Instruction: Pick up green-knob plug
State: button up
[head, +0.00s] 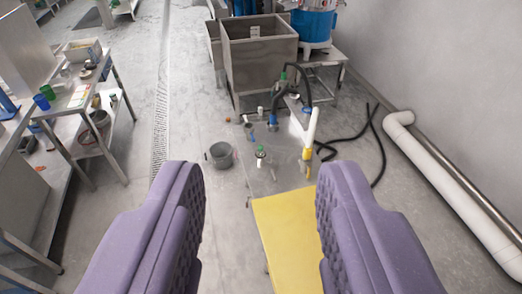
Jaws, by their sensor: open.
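A small item with a green top, which looks like the green-knob plug (261,151), stands on a grey metal surface ahead. It is too small to make out in detail. My gripper (262,172) is open, with its two purple padded fingers wide apart at the bottom left and bottom right. The plug shows between the fingertips, well beyond them, and nothing is between the pads. Another green-topped part (283,78) shows farther back by the dark hose.
A yellow panel (285,235) lies below the plug. A white-and-yellow upright tube (311,135) stands right of it, a grey bucket (220,155) left. Metal bins (260,62) stand behind. A cluttered workbench (75,105) is left; white pipe (440,180) runs along the right wall.

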aim_at(260, 152)
jog(key=i+j+z, duration=0.1)
jog(key=i+j, duration=0.2)
jog(key=i+j+z, duration=0.1)
jog(key=i+j, duration=0.25)
jog(key=i, duration=0.15)
jog(key=i+j+z, duration=0.1)
jog(key=i+j, duration=0.25)
jog(key=i+j+z, duration=0.1)
jog(key=i+j, duration=0.3)
jog(key=i+j+z, duration=0.1)
jog(key=i+j, duration=0.25)
jog(key=i+j+z, duration=0.15)
jog(key=i+j, duration=0.2)
jog(key=j, duration=0.2)
jog(key=i+j+z, duration=0.1)
jog(key=i+j, duration=0.2)
jog(key=j, duration=0.15)
jog(key=i+j+z, duration=0.1)
jog(key=i+j, duration=0.2)
jog(key=j, duration=0.2)
